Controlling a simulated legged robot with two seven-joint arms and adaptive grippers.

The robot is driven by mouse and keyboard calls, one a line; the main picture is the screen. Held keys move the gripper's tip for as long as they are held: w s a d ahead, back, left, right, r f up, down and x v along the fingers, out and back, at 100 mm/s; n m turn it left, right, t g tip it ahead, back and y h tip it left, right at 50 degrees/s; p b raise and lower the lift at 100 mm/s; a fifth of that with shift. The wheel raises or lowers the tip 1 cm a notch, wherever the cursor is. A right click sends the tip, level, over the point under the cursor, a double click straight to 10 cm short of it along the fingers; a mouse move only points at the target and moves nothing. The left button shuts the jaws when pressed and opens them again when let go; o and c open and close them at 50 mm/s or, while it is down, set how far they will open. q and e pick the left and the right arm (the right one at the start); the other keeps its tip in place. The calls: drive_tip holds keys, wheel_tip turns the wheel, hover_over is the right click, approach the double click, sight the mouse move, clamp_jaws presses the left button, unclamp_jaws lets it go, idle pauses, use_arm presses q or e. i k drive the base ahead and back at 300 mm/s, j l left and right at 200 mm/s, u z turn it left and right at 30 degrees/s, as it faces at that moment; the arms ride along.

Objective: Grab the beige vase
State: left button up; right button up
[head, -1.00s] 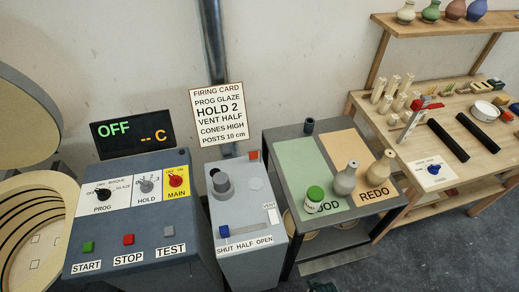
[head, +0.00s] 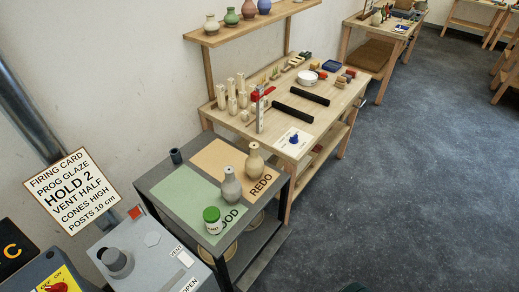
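A beige vase (head: 254,161) with a narrow neck stands upright on the tan REDO area of the small grey table. A greyer vase (head: 231,187) stands just left of it, at the border with the green area. Another pale beige vase (head: 211,26) stands at the left end of the wall shelf. Neither of my grippers can be made out in the head view. A small dark shape at the bottom edge is too cut off to identify.
A green-lidded jar (head: 212,220) and a dark cup (head: 176,156) stand on the grey table (head: 150,185). A grey control box (head: 150,250) is at its left. Behind is a wooden workbench (head: 340,112) with tools and pale posts. Open floor (head: 400,200) lies to the right.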

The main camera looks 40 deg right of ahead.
sight(254, 163)
drive_tip(key=z, duration=1.1)
drive_tip(key=l, duration=0.2)
drive_tip(key=i+l, duration=0.15)
drive_tip(key=i+l+u, duration=0.1)
drive_tip(key=l+u, duration=0.95)
drive_tip(key=l, duration=0.15)
